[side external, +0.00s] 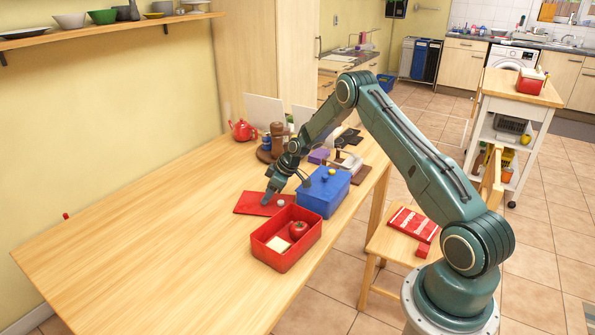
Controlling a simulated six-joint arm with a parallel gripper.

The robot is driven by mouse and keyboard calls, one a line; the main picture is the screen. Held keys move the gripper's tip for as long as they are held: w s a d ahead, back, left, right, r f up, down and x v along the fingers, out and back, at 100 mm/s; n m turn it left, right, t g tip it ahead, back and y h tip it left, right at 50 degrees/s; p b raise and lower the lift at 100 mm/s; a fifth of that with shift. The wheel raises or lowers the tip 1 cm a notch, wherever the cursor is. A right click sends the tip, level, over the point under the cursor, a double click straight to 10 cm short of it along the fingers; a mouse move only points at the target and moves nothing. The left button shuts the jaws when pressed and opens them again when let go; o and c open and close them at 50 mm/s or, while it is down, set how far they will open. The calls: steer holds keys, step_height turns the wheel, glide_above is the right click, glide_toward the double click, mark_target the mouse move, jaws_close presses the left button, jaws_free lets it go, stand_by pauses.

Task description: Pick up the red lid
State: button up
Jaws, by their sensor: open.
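The red lid (249,206) lies flat on the wooden table, just behind the open red box (284,261). A small pale round piece (280,203) shows at its right part, perhaps its knob. My gripper (270,196) is open and points down over the lid, hiding part of it. I cannot tell whether the fingertips touch the lid. The red box holds a red tomato (298,229) and a pale flat piece (278,243).
A blue box (323,194) with a lid stands close to the right of my gripper. A red teapot (243,130), brown jars and a purple block (319,156) stand farther back. The table's left and front parts are clear.

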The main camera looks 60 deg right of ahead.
steer(key=shift+x, duration=0.9)
steer(key=shift+c, duration=0.3)
jaws_close()
